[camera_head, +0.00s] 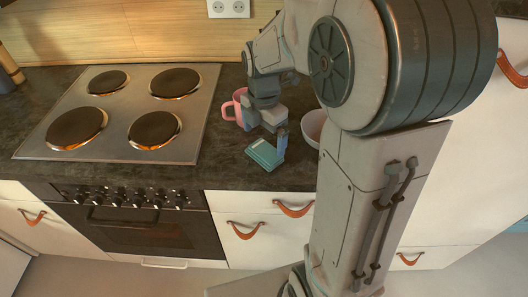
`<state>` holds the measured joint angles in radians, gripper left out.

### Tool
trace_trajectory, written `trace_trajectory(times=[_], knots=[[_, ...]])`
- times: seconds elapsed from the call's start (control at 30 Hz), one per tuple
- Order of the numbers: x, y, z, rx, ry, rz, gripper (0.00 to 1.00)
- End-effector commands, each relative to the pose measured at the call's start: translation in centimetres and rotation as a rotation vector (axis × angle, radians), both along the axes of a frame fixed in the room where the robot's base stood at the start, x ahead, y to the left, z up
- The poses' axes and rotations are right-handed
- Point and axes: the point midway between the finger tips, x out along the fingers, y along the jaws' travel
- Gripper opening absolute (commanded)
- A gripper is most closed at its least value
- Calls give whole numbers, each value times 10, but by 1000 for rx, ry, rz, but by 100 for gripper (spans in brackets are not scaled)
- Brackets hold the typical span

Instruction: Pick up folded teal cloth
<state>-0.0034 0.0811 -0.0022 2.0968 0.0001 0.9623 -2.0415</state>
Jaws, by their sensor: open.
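The folded teal cloth (262,155) lies on the dark countertop, near its front edge and to the right of the stove. My gripper (277,140) is open just above and around the cloth's right side. One finger stands in front of the cloth's right end. I cannot tell whether the fingers touch the cloth. The cloth's far right part is partly hidden by my gripper.
A pink mug (236,106) stands close behind my gripper on the left. A pale bowl (314,127) sits just right of it, partly hidden by my arm. The stove (118,112) fills the left counter. Counter in front of the cloth is narrow.

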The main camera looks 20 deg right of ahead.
Motion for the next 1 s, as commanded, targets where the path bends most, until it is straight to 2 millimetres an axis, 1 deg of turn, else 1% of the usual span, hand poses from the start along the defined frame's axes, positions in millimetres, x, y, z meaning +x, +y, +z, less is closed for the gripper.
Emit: trace_trajectory(times=[0.1, 0.23, 0.37, 0.57, 0.6, 0.67, 0.7, 0.77, 0.8, 1.0], knots=[[-3, 0, -19, 0, 7, 1, 100], [-3, 0, -37, 0, 6, 0, 100], [-2, 0, -45, 0, 2, 0, 100], [-2, 0, -45, 0, 1, -1, 100], [-2, 0, -45, 0, 1, -1, 89], [-2, 0, -45, 0, 1, -1, 72], [-2, 0, -45, 0, 1, -1, 68], [-2, 0, -45, 0, 1, -1, 68], [-2, 0, -45, 0, 1, -1, 65], [-2, 0, -44, 0, 0, -1, 64]])
